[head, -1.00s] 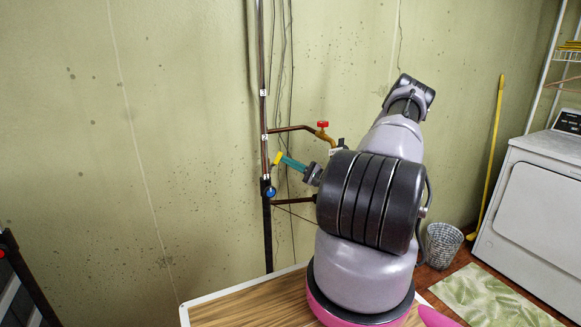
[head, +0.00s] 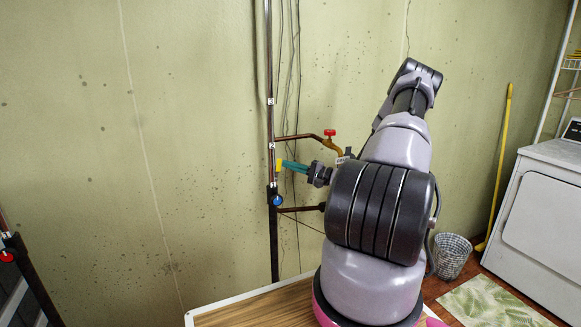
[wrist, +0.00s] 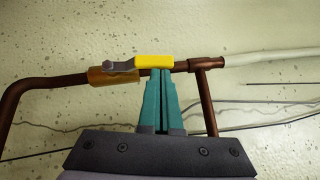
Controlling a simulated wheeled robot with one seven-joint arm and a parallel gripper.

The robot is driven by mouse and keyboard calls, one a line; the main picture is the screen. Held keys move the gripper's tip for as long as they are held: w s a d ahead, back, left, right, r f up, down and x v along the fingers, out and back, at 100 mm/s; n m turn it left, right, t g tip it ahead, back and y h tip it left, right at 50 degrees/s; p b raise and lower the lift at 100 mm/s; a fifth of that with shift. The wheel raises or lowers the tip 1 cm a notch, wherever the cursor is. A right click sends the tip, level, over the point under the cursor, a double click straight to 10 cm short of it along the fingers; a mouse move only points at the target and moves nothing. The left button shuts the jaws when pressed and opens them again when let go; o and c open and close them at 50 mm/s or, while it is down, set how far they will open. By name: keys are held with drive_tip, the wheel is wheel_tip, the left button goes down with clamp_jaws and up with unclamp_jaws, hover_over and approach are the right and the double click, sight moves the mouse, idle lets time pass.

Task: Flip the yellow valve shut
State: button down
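The yellow valve handle (wrist: 153,62) lies roughly along a copper pipe in the wrist view, with a grey pivot end on the left above the brass valve body (wrist: 112,76). In the head view the yellow handle (head: 279,165) shows small beside the vertical pipe. My gripper (wrist: 161,73) has teal fingers pressed close together, with only a thin dark line between them. Their tips reach the handle's lower edge near its free end; nothing shows between them. In the head view my gripper (head: 284,164) points left at the handle. Exact contact is hard to tell.
A red-handled valve (head: 329,134) on a branch pipe sits above and right of my gripper. A blue-handled valve (head: 277,201) is just below it. Thin cables run down the wall. A wood-topped table (head: 255,309) is below; a washer (head: 545,210) and wire basket (head: 452,255) stand right.

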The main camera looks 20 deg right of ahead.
drive_tip(key=w+d+v, duration=0.2)
drive_tip(key=v, duration=1.1)
drive_tip(key=shift+r, duration=0.35)
